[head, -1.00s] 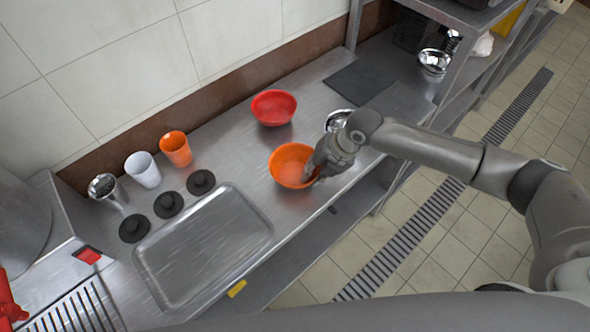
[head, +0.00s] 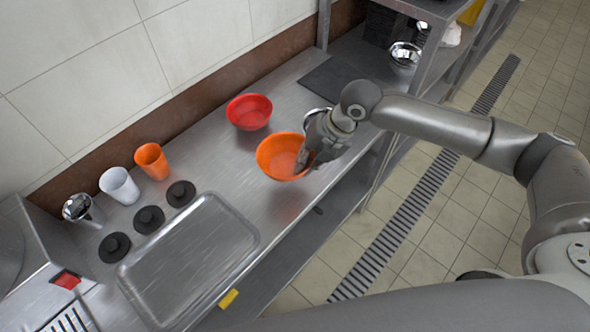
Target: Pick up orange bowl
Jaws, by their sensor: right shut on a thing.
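The orange bowl (head: 274,155) is in the middle of the head view, over the steel counter. My right gripper (head: 303,158) is shut on the bowl's right rim, with its fingers partly inside the bowl. The bowl looks slightly tilted and seems to be held a little above the counter. The gripper hides part of its right side. My left gripper is not in view.
A red bowl (head: 249,112) stands just behind the orange one. A steel tray (head: 188,258), several black lids (head: 149,219), an orange cup (head: 151,161), a white cup (head: 119,186) and a metal cup (head: 82,209) are to the left. A dark mat (head: 333,78) lies behind right.

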